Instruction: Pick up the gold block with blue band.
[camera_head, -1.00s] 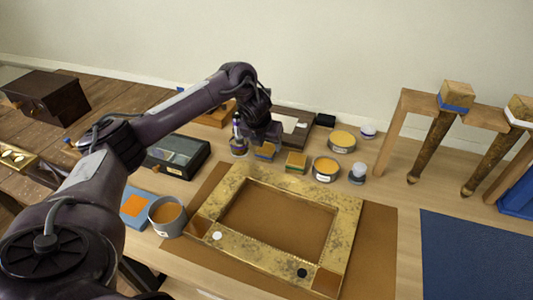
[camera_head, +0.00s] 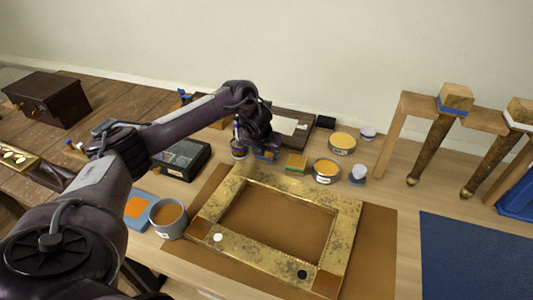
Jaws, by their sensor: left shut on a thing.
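The gold block with blue band (camera_head: 266,155) is on the wooden table behind the gold frame, mostly covered by my left gripper. My left gripper (camera_head: 262,149) points down over it and is shut on it. Only a small part of the block's gold and blue shows below the jaws. I cannot tell any gap between block and table. My right gripper is not in view.
A gold block with a green band (camera_head: 296,163) stands just right of the gripper, with tins (camera_head: 326,170) beyond. A small jar (camera_head: 239,150) is close on the left. The gilt frame (camera_head: 335,215) lies in front; a dark glass-topped box (camera_head: 182,160) is to the left.

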